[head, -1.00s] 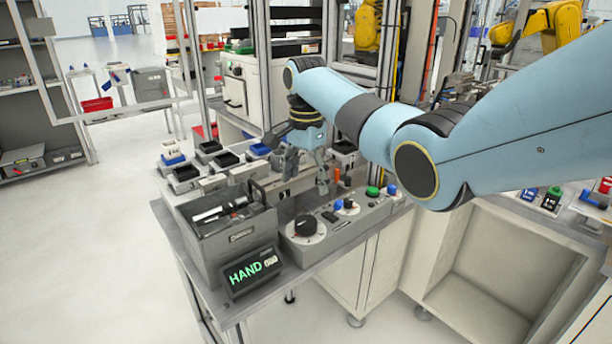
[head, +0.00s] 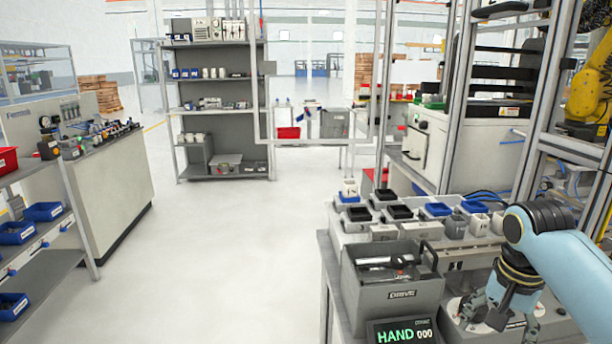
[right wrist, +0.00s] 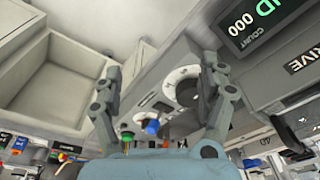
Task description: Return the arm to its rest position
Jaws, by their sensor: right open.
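My right arm, light blue, comes in from the lower right of the head view. Its gripper (head: 499,316) hangs over the grey control box on the bench. Past the fingers are a black rotary knob (right wrist: 187,92) on a white dial, a blue button (right wrist: 152,127) and a green button (right wrist: 127,136). I cannot tell from these views how close the fingers are to the box. My left gripper is not in view.
A grey DRIVE bin (head: 401,293) with tools stands left of the gripper, behind a HAND 000 display (head: 402,333). Small blue and black trays (head: 399,212) line the bench behind. Metal frame posts rise at the right. The floor (head: 230,260) left of the bench is clear.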

